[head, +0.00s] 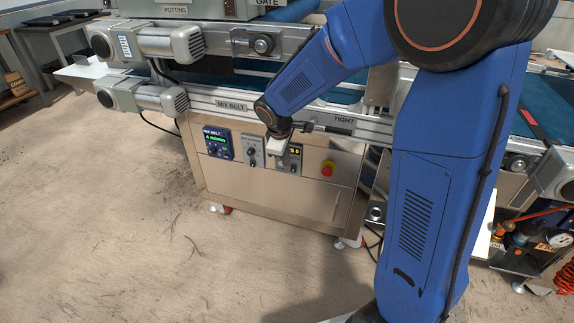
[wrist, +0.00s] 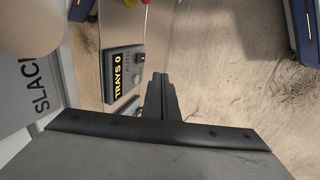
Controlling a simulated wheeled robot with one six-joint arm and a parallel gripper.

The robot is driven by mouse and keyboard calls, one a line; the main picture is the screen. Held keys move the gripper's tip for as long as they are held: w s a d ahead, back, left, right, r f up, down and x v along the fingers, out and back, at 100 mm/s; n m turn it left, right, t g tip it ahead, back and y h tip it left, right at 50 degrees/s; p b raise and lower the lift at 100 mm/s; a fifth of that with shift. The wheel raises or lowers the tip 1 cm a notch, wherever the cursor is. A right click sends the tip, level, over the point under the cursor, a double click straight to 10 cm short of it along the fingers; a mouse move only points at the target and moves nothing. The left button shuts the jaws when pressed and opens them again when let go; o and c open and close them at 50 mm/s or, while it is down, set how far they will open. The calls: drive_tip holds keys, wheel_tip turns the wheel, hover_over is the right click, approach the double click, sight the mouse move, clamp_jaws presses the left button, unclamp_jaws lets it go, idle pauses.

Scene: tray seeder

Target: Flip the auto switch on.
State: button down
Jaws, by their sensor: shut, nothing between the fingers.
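The auto switch (wrist: 138,59) is a small knob or lever beside the AUTO label on a dark box (wrist: 121,80) with a yellow TRAYS 0 display. Its position is too small to tell. In the head view this box (head: 295,165) is on the steel cabinet front, partly hidden by my gripper (head: 273,168). In the wrist view my gripper (wrist: 160,78) is shut and empty, its fingertips just right of the box and apart from the switch in the picture. The depth of the gap is unclear.
A MIX BELT display (head: 217,143) and a grey knob box (head: 251,151) are to the left on the cabinet (head: 270,195). A red emergency button (head: 328,168) on yellow is to the right. The belt rail (head: 235,105) runs above. The floor in front is clear.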

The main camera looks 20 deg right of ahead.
sight(291, 170)
drive_tip(key=shift+s+r, duration=0.1)
drive_tip(key=shift+r, duration=0.35)
drive_tip(key=shift+s+a+f, duration=0.2)
drive_tip(key=shift+f, duration=0.55)
drive_tip(key=shift+f, duration=0.1)
drive_tip(key=shift+w+d+f, duration=0.7)
drive_tip(key=shift+w+f, duration=0.3)
drive_tip(key=shift+f, duration=0.65)
drive_tip(key=shift+w+d+f, duration=0.65)
drive_tip(key=shift+w+f, duration=0.35)
drive_tip(key=shift+f, duration=0.6)
drive_tip(key=shift+w+d+f, duration=0.7)
drive_tip(key=shift+w+f, duration=0.3)
drive_tip(key=shift+f, duration=0.65)
